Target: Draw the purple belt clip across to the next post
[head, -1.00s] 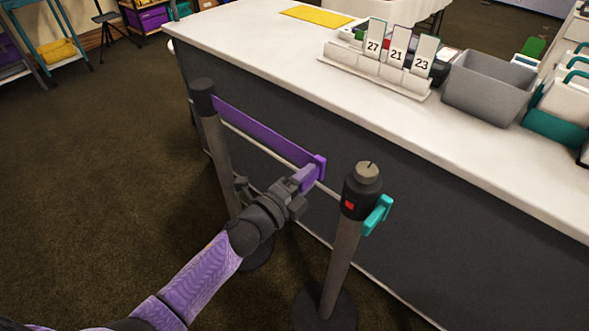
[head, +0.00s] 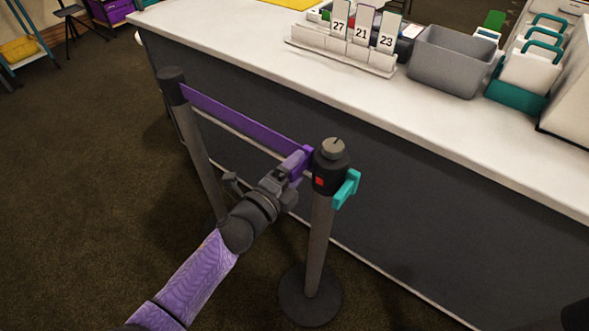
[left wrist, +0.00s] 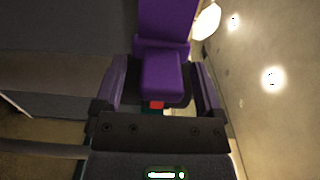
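The purple belt (head: 240,120) runs taut from the far-left post (head: 195,140) to its purple clip (head: 307,152). My left gripper (head: 294,167) is shut on the clip; in the left wrist view the clip (left wrist: 160,75) sits between the two fingers. The clip is right beside the left side of the near post's dark head (head: 331,165); I cannot tell whether they touch. That head has a red patch on its front and a teal clip (head: 346,189) on its right side. My right gripper is not recognisable in view.
A counter with a white top (head: 430,120) and dark front runs behind the posts. On it stand a card holder (head: 340,57) with numbered cards and a grey bin (head: 452,62). The near post's round base (head: 310,297) is on the carpet.

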